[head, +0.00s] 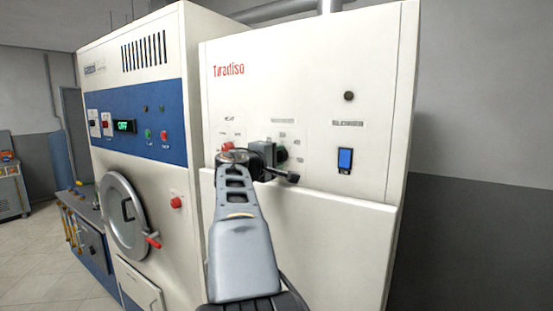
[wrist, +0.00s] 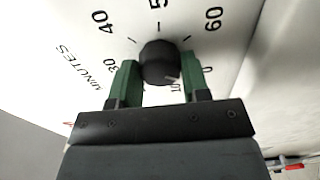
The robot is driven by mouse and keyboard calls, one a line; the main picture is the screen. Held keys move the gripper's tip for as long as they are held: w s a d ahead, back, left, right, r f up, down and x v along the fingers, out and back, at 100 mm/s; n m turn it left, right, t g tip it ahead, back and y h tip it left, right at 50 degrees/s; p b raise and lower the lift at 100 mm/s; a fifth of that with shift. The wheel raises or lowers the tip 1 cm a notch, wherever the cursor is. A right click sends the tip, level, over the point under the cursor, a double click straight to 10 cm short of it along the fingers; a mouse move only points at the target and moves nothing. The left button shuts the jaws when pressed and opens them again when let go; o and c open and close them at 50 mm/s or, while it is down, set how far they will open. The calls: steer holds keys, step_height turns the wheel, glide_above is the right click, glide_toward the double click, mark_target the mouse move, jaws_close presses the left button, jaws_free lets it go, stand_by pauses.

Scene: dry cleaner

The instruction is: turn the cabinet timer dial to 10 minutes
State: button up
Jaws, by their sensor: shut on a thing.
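The timer dial (wrist: 158,60) is a round black knob on the white cabinet panel, in the upper middle of the wrist view. Printed numbers and ticks ring it, including 40, 30, 60 and 0, with the word MINUTES at left. A small pale mark shows on the knob's lower right edge, near a partly hidden number that looks like 10. My gripper (wrist: 160,68) has its green fingers shut on the dial, one on each side. In the head view my gripper (head: 281,153) is against the cabinet (head: 300,90) front and hides the dial.
A blue-and-white machine (head: 140,100) with a round door (head: 122,215) and red handle stands left of the cabinet. A ledge (head: 330,205) juts out below the dial. Floor is open at far left.

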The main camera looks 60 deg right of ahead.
steer(key=m+b, duration=0.1)
steer(key=b, duration=0.1)
steer(key=m+b, duration=0.2)
steer(key=b, duration=0.1)
steer(key=shift+f, duration=0.35)
steer(key=m+b, duration=0.3)
steer(key=shift+r+m, duration=0.1)
steer(key=shift+m, duration=0.3)
steer(key=shift+r+m+b, duration=0.15)
steer(key=shift+m+b, duration=0.85)
steer(key=shift+m, duration=0.2)
steer(key=shift+r+m, duration=0.1)
steer(key=shift+m, duration=0.2)
steer(key=o, duration=0.9)
steer(key=a+b, duration=0.4)
steer(key=a, duration=0.9)
steer(key=shift+a, duration=0.4)
